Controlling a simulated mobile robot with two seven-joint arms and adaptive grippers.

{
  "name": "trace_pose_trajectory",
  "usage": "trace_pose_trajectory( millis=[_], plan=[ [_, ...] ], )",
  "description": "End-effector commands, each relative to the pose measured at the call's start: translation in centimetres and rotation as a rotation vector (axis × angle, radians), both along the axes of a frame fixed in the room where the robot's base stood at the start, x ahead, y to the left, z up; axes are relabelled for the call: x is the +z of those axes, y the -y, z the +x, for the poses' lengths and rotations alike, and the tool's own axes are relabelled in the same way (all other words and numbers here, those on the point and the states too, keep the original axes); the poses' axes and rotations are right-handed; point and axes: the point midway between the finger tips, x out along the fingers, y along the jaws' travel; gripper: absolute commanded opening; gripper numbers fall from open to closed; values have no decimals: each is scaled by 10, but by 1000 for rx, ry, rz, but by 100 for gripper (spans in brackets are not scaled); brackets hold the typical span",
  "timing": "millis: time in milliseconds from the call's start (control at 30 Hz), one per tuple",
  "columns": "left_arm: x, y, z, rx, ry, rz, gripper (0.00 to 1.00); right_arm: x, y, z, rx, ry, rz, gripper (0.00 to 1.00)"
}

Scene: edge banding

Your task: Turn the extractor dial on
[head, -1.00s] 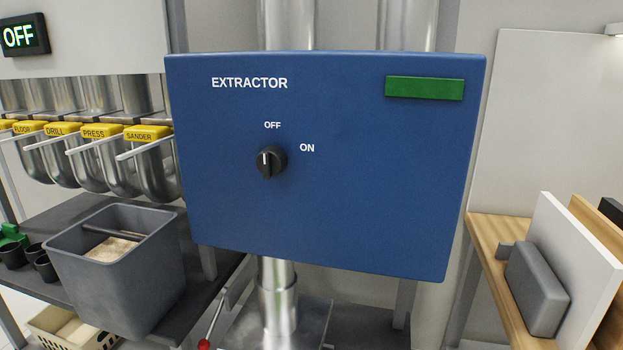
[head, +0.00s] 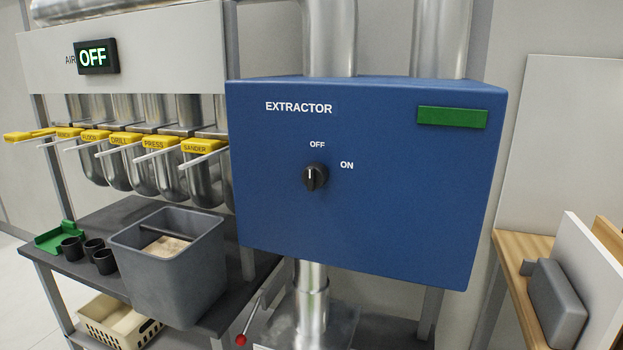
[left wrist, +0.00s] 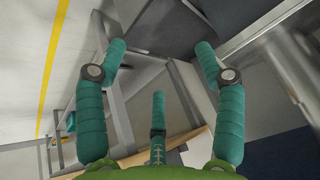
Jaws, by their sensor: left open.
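The extractor dial (head: 315,177) is a black round knob on the front of the blue extractor box (head: 380,230). Its white mark points up toward the OFF label (head: 317,144); the ON label (head: 347,165) is to its upper right. No gripper shows in the head view. My left gripper (left wrist: 158,60) shows in the left wrist view with its teal fingers spread wide and nothing between them. A dark blue surface is at the lower right of that view. My right gripper is not in view.
Yellow-handled gates (head: 150,142) and an AIR sign reading OFF (head: 97,56) are on the left. A grey bin (head: 165,270) stands on a dark shelf below. A wooden bench (head: 515,270) with a grey block (head: 557,303) is at the right.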

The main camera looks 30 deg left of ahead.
Motion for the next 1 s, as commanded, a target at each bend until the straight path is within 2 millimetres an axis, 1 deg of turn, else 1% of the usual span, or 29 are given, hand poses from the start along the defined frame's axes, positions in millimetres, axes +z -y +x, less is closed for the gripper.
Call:
trace_pose_trajectory(
  millis=[33, 67, 100, 167, 200, 267, 300, 367, 400, 467, 500, 600, 700, 767, 867, 1000],
  plan=[
    [44, -9, 27, -2, 101, 27, 70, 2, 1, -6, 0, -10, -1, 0],
    [63, -13, 38, 2, 145, 38, 70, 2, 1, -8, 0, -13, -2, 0],
    [88, -19, 53, 9, 206, 52, 70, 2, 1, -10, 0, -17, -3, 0],
    [125, -27, 74, 21, 297, 72, 70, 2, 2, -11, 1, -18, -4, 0],
    [150, -33, 88, 29, 360, 85, 70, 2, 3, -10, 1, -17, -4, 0],
    [190, -43, 106, 46, 458, 104, 70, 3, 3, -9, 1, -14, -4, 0],
    [218, -49, 118, 58, 525, 118, 70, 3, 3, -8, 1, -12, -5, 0],
    [261, -61, 132, 81, 629, 137, 70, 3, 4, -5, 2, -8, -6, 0],
    [289, -68, 138, 98, 693, 147, 70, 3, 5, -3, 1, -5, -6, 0],
    [329, -78, 145, 122, 782, 160, 70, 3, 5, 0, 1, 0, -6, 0],
    [352, -85, 147, 138, 836, 168, 70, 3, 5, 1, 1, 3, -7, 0],
    [400, -98, 147, 174, 943, 177, 70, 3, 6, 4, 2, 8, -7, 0],
    [429, -106, 145, 198, 1008, 181, 70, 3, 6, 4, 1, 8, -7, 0],
    [438, -109, 144, 206, 1029, 181, 70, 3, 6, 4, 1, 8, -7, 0],
    [444, -112, 148, 212, 1039, 179, 70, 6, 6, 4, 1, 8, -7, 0],
    [445, -118, 165, 214, 1037, 179, 70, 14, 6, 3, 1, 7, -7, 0]
  ],
)
